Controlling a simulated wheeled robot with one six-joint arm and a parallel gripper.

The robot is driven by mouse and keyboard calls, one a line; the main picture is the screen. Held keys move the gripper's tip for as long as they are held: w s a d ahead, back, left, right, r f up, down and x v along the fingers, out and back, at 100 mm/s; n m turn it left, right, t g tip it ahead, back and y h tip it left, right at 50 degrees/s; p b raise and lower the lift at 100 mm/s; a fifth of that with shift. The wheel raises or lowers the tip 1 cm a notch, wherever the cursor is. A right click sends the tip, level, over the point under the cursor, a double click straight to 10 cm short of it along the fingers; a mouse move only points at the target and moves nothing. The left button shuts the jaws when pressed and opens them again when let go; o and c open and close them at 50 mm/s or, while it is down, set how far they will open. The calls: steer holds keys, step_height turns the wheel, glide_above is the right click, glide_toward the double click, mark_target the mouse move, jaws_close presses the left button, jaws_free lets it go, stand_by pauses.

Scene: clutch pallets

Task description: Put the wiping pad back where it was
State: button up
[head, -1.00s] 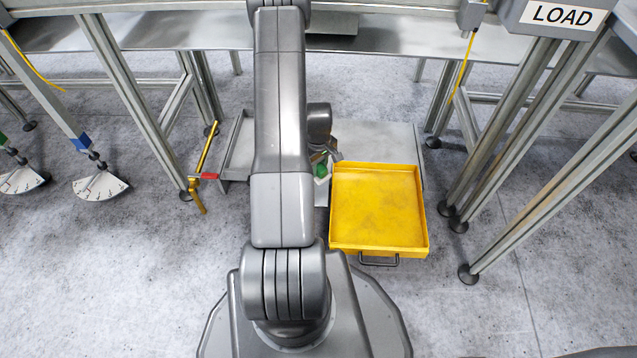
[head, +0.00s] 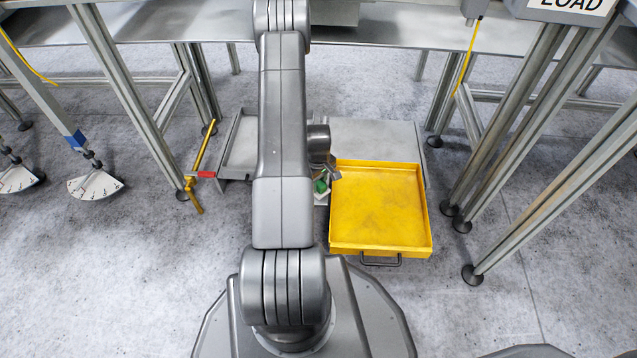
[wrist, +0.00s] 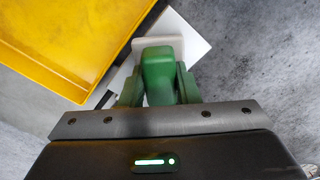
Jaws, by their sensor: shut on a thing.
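The wiping pad has a green handle and a pale cream pad (wrist: 160,42). My gripper (wrist: 158,88) is shut on its green handle, with a green finger on each side. In the head view the green of the pad and gripper (head: 320,186) shows small beside the yellow tray's left wall, partly hidden by my arm. A white plate (wrist: 194,44) lies beyond and below the pad in the wrist view. I cannot tell whether the pad touches it.
A yellow tray (head: 380,210) with a front handle stands close to the right of my gripper. A grey open tray (head: 240,145) and a yellow lever with a red band (head: 205,174) are at left. Table legs (head: 530,160) stand at right. The front floor is clear.

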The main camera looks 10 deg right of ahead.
mark_target(319, 182)
steer(key=o, duration=0.9)
steer(key=shift+f, duration=0.1)
steer(key=shift+o, duration=0.2)
step_height(319, 182, up, 12)
steer(key=p, duration=0.4)
